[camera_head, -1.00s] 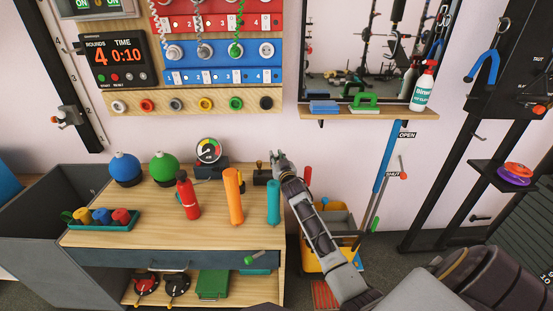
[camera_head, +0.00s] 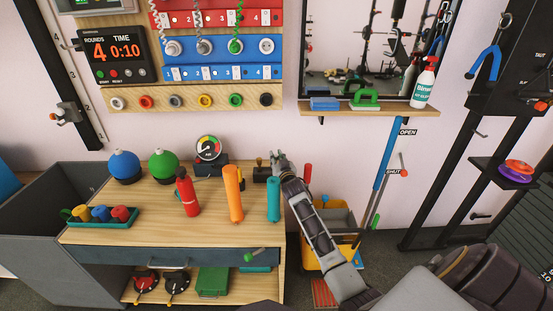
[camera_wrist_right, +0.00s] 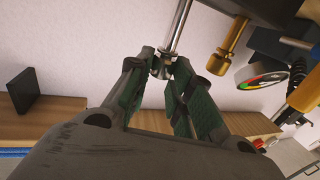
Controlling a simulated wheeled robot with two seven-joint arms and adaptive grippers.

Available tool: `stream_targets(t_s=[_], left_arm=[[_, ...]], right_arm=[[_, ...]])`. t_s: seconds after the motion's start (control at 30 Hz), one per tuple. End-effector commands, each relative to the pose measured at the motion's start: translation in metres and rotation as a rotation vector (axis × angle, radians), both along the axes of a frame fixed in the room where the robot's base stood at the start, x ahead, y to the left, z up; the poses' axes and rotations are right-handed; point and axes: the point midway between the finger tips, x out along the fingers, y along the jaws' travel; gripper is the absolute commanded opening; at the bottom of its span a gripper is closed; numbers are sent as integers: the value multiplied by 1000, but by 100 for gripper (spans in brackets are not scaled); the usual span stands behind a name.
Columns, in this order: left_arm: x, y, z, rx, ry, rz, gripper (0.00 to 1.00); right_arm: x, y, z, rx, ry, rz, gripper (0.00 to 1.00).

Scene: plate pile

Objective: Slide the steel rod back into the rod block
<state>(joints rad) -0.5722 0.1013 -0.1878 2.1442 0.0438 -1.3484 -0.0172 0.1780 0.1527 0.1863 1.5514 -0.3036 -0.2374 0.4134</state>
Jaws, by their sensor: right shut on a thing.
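My right gripper (camera_head: 279,159) is above the back right corner of the wooden bench. In the right wrist view its fingers (camera_wrist_right: 162,68) are shut on one end of the steel rod (camera_wrist_right: 180,28), a thin shiny bar that runs out past the top edge of that view. The dark rod block (camera_head: 262,175) sits at the back right of the bench, just left of the gripper. It also shows in the wrist view (camera_wrist_right: 262,8), with a brass peg (camera_wrist_right: 234,42) on it. The rod is apart from the peg. The rod's far end is hidden. My left gripper is not in view.
A teal cylinder (camera_head: 273,200), an orange roller (camera_head: 233,195) and a red bottle (camera_head: 187,195) stand near the block. A dial gauge (camera_head: 208,149) is behind them. A shelf (camera_head: 375,112) juts from the wall above right. The bench's front middle is clear.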

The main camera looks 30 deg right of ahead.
Motion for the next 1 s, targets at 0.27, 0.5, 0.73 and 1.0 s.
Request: stream_targets(t_s=[0.27, 0.5, 0.73, 1.0], left_arm=[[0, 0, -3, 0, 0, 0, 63], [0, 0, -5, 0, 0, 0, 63], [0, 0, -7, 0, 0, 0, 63], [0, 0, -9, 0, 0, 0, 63]], right_arm=[[0, 0, -4, 0, -1, 0, 0], [0, 0, -8, 0, -1, 0, 0], [0, 0, -11, 0, -1, 0, 0], [0, 0, -15, 0, -1, 0, 0]])
